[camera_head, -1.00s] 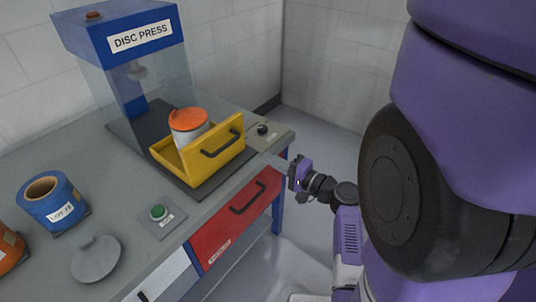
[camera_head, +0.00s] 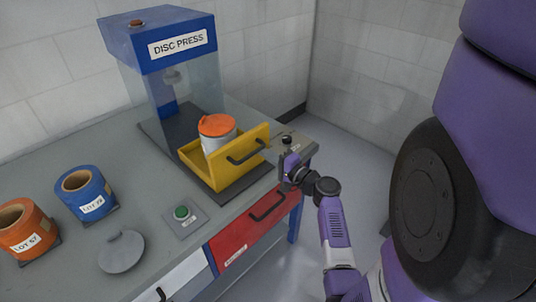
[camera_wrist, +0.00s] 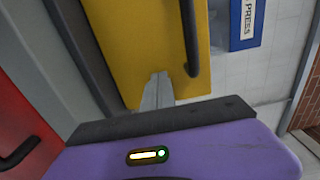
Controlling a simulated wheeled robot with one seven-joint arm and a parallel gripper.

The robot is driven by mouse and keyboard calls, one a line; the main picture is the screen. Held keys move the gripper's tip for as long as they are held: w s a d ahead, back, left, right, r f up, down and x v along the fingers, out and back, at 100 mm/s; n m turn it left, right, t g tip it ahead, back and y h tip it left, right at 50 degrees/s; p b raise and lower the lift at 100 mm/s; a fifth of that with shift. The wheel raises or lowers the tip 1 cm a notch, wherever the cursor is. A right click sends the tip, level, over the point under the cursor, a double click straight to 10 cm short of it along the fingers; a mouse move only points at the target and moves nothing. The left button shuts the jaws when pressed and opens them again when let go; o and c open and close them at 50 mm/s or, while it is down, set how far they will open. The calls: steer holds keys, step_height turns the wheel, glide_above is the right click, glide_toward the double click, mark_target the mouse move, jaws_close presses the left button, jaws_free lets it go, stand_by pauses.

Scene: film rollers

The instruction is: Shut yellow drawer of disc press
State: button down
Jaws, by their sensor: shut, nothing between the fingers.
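The disc press (camera_head: 160,60) stands at the back of the workbench, with a blue head and clear side walls. Its yellow drawer (camera_head: 228,172) is pulled out toward the front of the bench. A white canister with an orange lid (camera_head: 217,132) stands in the drawer. The drawer front carries a dark bar handle (camera_head: 246,152). My gripper (camera_head: 284,163) is shut and empty, just right of the drawer front. In the wrist view the shut fingers (camera_wrist: 157,92) point at the yellow front (camera_wrist: 140,45), beside the handle (camera_wrist: 190,40). I cannot tell if they touch it.
A red bench drawer (camera_head: 250,232) with a dark handle lies below the yellow one. A green button (camera_head: 181,212) sits on the benchtop, left of the drawer. A blue roll (camera_head: 85,190), an orange roll (camera_head: 24,230) and a grey round lid (camera_head: 121,252) lie further left.

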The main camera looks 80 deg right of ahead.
steer(key=shift+w, duration=0.1)
steer(key=b+x, duration=1.3)
steer(key=x, duration=1.2)
steer(key=shift+d+f, duration=0.1)
steer(key=shift+d, duration=0.1)
steer(key=shift+w+d+b, duration=0.25)
steer(key=shift+w+b, duration=0.05)
steer(key=shift+w, duration=0.05)
steer(key=shift+w+r, duration=0.1)
steer(key=shift+r, duration=0.3)
